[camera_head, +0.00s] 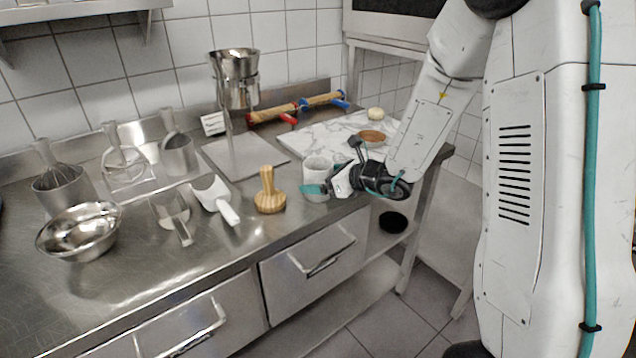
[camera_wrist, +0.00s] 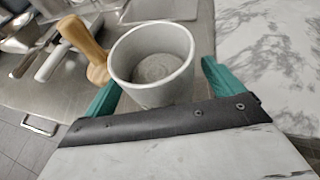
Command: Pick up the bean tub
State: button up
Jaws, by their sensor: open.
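The bean tub (camera_head: 317,168) appears to be the pale, round, open-topped tub near the counter's front edge, just left of the marble slab. In the wrist view the tub (camera_wrist: 158,92) stands upright, and its inside shows a grey, speckled bottom or contents that I cannot make out. My gripper (camera_head: 328,182) is open at the tub, on its right and front side. In the wrist view the teal fingers of my gripper (camera_wrist: 162,90) lie left and right of the tub. The gripper base hides the tub's lower part. I cannot tell whether either finger touches it.
A wooden tamper (camera_head: 268,193) stands close left of the tub. A white-handled scoop (camera_head: 214,195) and a steel bowl (camera_head: 80,232) lie further left. The marble slab (camera_head: 335,135) holds a brown bowl (camera_head: 371,138). Rolling pins (camera_head: 273,114) lie behind.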

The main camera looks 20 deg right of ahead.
jog(key=shift+w+a+f, duration=0.25)
jog(key=shift+w+a, duration=0.1)
jog(key=shift+w, duration=0.1)
jog(key=c, duration=1.3)
jog(key=shift+c, duration=0.2)
jog(key=shift+r, duration=0.1)
